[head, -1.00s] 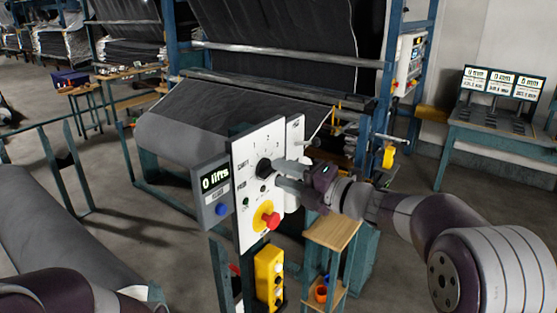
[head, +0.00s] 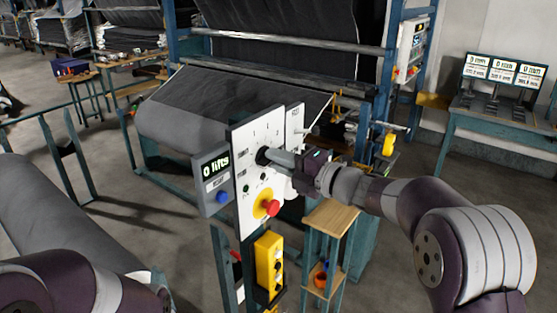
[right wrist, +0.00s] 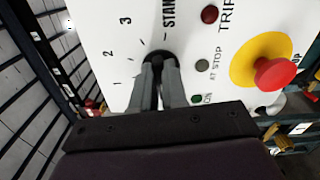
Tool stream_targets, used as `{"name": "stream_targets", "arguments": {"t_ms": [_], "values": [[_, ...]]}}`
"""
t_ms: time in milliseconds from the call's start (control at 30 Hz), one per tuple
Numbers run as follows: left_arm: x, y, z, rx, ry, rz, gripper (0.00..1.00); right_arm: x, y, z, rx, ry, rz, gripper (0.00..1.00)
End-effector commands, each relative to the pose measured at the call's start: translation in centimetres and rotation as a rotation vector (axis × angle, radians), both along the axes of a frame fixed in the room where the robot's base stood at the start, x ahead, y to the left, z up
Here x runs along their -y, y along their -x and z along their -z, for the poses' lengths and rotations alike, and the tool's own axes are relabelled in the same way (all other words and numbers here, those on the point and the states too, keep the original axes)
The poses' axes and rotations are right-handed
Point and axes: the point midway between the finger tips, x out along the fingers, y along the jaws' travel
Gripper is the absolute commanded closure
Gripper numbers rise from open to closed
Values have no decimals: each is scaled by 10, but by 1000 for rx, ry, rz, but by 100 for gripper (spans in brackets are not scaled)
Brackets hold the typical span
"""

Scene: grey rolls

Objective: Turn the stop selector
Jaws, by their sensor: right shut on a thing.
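The stop selector is a black round knob (head: 262,156) on a white upright control panel (head: 250,190), with numbered marks around it. My right gripper (head: 270,158) reaches it from the right and is shut on it. In the right wrist view the grey fingertips (right wrist: 158,68) hold the black knob (right wrist: 152,56), which they partly hide. Marks 1, 2 and 3 and part of a word show around it; the knob's pointer direction cannot be made out. My left arm shows at the lower left, its gripper out of view.
A red push button on a yellow disc (head: 271,208) sits below the knob. A grey display reading "0 lifts" (head: 214,170) is on the panel's left. A yellow button box (head: 268,262) and a small wooden-topped stand (head: 332,216) are below. A grey roll (head: 45,225) lies left.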

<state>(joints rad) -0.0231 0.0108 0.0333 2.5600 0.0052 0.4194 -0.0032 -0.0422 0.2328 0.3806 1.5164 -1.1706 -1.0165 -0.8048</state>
Motion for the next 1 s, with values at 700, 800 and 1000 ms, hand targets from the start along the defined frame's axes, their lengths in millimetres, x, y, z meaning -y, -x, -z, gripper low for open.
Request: {"name": "stream_targets", "arguments": {"t_ms": [700, 800, 1000], "values": [[0, 0, -19, 0, 0, 0, 100, -1, 1, 5, -492, -348, 0, 100], [0, 0, -24, 0, 0, 0, 100, -1, 1, 5, -569, -403, 0, 100], [0, 0, -35, 0, 0, 0, 100, -1, 2, 5, -722, -516, 2, 100]]}}
